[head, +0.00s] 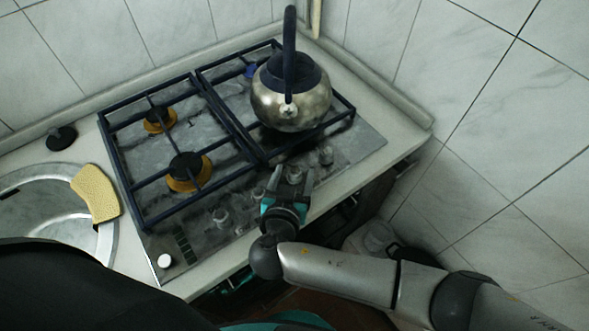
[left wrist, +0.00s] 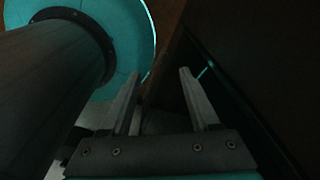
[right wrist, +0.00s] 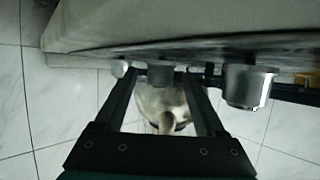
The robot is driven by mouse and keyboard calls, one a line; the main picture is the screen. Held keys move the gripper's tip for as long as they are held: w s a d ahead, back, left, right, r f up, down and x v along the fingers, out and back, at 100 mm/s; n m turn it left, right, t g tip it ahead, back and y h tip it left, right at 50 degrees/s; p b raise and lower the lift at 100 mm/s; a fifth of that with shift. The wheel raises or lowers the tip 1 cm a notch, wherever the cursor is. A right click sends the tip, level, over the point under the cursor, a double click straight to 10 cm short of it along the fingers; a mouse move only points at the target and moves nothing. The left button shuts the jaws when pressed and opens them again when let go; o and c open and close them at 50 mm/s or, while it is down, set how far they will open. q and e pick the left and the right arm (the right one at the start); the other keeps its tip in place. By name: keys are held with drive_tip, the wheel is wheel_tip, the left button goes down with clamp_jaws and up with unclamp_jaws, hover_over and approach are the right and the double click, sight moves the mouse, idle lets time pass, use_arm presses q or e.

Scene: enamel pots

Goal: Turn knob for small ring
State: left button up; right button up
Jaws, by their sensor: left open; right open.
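The hob has a row of metal knobs along its front edge. In the head view one knob (head: 221,215) stands left of my right gripper (head: 284,188), and another knob (head: 325,155) stands to its right. A knob (head: 293,174) shows just past the fingertips. In the right wrist view a knob (right wrist: 160,72) appears between the open fingertips, and a larger-looking knob (right wrist: 248,86) lies outside the right finger. I cannot tell whether the fingers touch the knob. A small burner ring (head: 160,119) is at the back left. My left gripper (left wrist: 158,85) is open and empty.
A steel kettle (head: 291,98) stands on the right grate. A larger burner (head: 188,171) is at the front left. A yellow sponge (head: 96,193) lies on the rim of the sink (head: 40,205). A tiled wall (head: 510,140) closes the right side.

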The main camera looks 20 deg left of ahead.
drive_tip(key=shift+c, duration=0.8)
clamp_jaws()
